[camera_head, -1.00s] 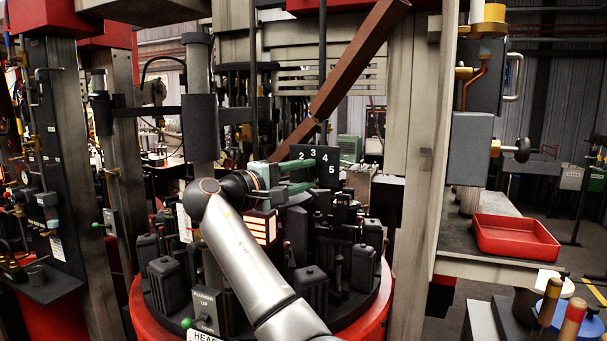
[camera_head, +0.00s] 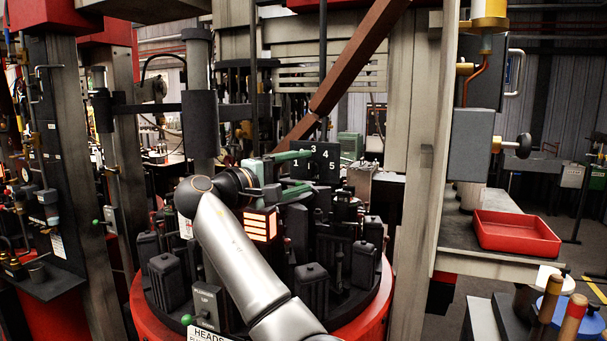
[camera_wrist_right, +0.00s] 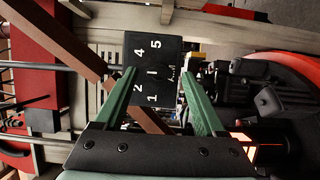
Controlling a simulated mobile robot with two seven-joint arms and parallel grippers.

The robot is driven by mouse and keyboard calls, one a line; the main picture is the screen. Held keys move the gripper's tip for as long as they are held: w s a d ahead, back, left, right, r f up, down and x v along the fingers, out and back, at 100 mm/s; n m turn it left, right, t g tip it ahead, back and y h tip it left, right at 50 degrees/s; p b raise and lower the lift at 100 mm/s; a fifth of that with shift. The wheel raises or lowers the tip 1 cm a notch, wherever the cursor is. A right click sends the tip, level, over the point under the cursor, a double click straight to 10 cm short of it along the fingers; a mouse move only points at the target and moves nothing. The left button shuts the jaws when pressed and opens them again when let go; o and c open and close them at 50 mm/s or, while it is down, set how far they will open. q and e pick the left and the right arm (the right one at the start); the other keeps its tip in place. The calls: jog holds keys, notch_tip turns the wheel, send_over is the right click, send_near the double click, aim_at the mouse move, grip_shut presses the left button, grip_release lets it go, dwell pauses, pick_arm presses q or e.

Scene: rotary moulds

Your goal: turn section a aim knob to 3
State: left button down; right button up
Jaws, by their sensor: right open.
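The black number plate (camera_head: 327,177) stands upright beyond my right gripper, with white numbers around a dial. It also shows in the right wrist view (camera_wrist_right: 165,50), turned sideways, with 1, 2, 4 and 5 readable. A short white mark, possibly the aim knob's pointer (camera_wrist_right: 152,73), shows at the dial's middle. The knob's outline is too dark to make out. My right gripper (camera_head: 302,172) has two green fingers, open and spread in front of the plate. In the wrist view the fingertips (camera_wrist_right: 158,72) lie either side of the white mark. I cannot tell contact. My left gripper is not visible.
Several dark mould blocks (camera_head: 312,288) crowd the round red-rimmed table (camera_head: 375,312) below my right arm. A brown slanted beam (camera_head: 350,70) passes above the plate. A pale upright post (camera_head: 418,200) stands to the right, with a red tray (camera_head: 515,235) beyond it.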

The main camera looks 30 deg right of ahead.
jog(key=b+v, duration=0.1)
jog(key=v, duration=1)
jog(key=shift+b, duration=0.3)
jog(key=shift+s+a, duration=0.1)
jog(key=shift+a, duration=0.1)
